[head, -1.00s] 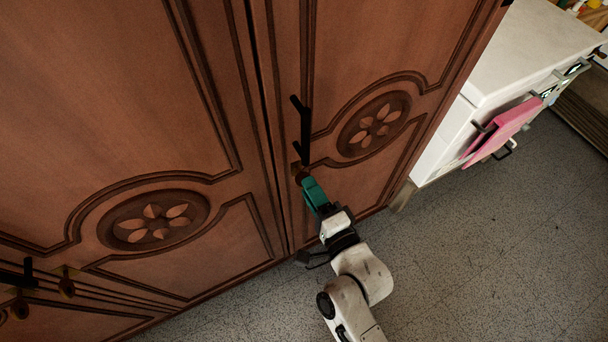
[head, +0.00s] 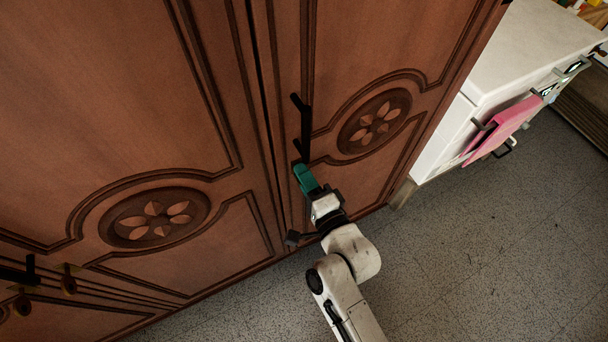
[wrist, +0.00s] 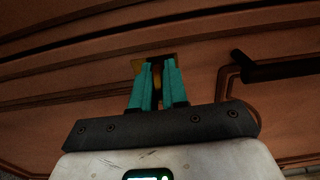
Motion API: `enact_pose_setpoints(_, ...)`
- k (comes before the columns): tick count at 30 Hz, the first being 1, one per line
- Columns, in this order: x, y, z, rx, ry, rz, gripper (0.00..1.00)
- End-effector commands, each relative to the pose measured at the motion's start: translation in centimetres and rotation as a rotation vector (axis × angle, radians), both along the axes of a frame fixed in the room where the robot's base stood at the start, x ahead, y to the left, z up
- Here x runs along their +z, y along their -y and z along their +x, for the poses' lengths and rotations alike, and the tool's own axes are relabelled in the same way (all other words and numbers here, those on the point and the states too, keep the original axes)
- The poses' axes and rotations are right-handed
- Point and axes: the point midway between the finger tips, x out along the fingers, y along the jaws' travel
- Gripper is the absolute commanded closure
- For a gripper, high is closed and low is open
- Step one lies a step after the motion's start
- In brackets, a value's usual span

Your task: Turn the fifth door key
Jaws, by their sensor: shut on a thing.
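The wardrobe door (head: 345,60) on the right has a black bar handle (head: 302,128), which also shows in the wrist view (wrist: 275,70). Just below the handle, my gripper (head: 302,168) reaches the door with its teal fingers. In the wrist view my gripper (wrist: 158,66) is shut on the key, in front of a brass lock plate (wrist: 139,70). The fingers hide most of the key, and its turn angle cannot be made out.
Two more keys (head: 68,281) (head: 22,305) hang at the lower left, near another black handle (head: 20,273). A white cabinet (head: 445,140) with a pink cloth (head: 502,130) stands at the right. The grey floor (head: 470,250) is clear.

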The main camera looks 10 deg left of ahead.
Motion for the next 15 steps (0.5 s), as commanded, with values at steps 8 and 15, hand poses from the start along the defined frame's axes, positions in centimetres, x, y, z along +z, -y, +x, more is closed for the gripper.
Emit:
enact_pose_setpoints(8,-0.07,0.02,-0.02,0.000,0.000,-0.001,1.00)
enact_pose_setpoints(15,-0.16,0.02,-0.02,0.000,0.025,-0.039,1.00)
